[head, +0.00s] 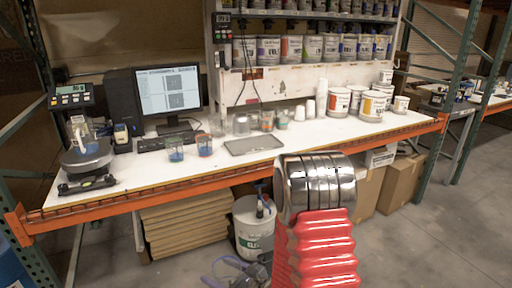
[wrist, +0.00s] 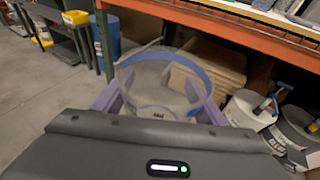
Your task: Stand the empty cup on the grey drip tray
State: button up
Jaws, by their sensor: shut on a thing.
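A clear, see-through cup (wrist: 150,82) with a blue band shows in the wrist view, and nothing shows inside it. My gripper (wrist: 160,106) is shut on this cup, with a purplish finger on each side of it. The cup is in the air in front of the bench, below the orange bench edge. The grey drip tray (head: 253,145) lies flat and bare on the white bench in the head view.
Two cups with blue contents (head: 204,146) stand left of the tray. Several more cups (head: 241,125) stand behind it. White stacked cups (head: 321,98) and paint cans (head: 338,102) are to the right. An orange beam (head: 160,191) edges the bench. A white bucket (head: 252,228) stands below.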

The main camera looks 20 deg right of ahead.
aim_at(242, 146)
jog(key=u, duration=0.1)
jog(key=i, duration=1)
jog(key=z, duration=0.1)
